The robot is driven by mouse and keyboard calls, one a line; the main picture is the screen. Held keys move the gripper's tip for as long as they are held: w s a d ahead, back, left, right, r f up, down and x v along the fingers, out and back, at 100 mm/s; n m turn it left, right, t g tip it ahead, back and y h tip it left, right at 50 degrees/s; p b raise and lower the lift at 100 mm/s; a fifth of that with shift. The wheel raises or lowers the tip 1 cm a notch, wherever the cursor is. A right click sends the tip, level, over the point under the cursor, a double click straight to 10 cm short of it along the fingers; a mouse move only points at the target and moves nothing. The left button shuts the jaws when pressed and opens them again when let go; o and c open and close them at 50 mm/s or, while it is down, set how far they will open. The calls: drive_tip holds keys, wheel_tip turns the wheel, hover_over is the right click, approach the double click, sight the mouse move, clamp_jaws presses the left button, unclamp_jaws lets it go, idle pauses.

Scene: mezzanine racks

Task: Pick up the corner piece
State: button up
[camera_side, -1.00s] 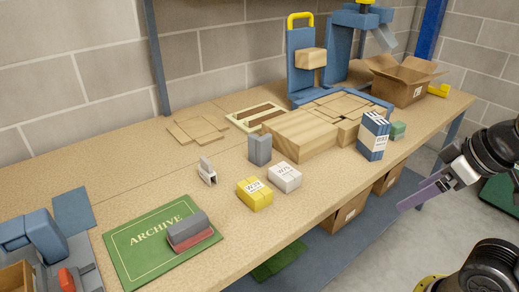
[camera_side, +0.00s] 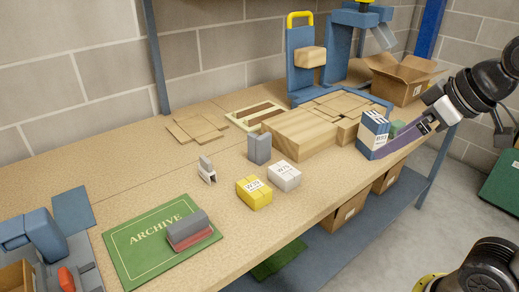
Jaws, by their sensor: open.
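No piece is marked as the corner piece, and I cannot tell for sure which one it is. Light wooden blocks (camera_side: 340,106) lie fitted together on a blue base at the back right, with a small block (camera_side: 347,131) at their near corner. A larger wooden block (camera_side: 298,134) stands in front of them. My gripper (camera_side: 372,154) has long purple fingers and comes in from the right. It is open, with its fingers crossing in front of the blue and white box (camera_side: 374,128) and hiding its lower part. I cannot tell if they touch it.
A green block (camera_side: 397,127) sits behind my fingers. An open cardboard box (camera_side: 398,84) stands at the back right. A blue stand (camera_side: 300,62) holds a wooden block. Yellow (camera_side: 254,193) and white (camera_side: 285,176) packs and a grey block (camera_side: 259,149) stand mid-table. The front-left holds a green archive folder (camera_side: 135,240).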

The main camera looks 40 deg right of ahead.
drive_tip(key=w+r, duration=0.5)
drive_tip(key=w, duration=0.7)
drive_tip(key=g, duration=0.1)
hover_over(265, 136)
drive_tip(key=s, duration=0.7)
wheel_tip(265, 136, down, 8)
drive_tip(key=shift+n+g+y, duration=0.3)
drive_tip(key=shift+n+g, duration=0.1)
drive_tip(key=shift+g, duration=0.4)
drive_tip(key=x, duration=1.4)
drive_tip(key=shift+w+d+f, duration=0.1)
drive_tip(key=shift+d, duration=0.15)
drive_tip(key=shift+d+x, duration=0.15)
drive_tip(key=shift+x, duration=1.4)
drive_tip(key=shift+d+x, duration=0.2)
drive_tip(key=shift+x, duration=1.3)
drive_tip(key=shift+w, duration=0.1)
drive_tip(key=c, duration=1.3)
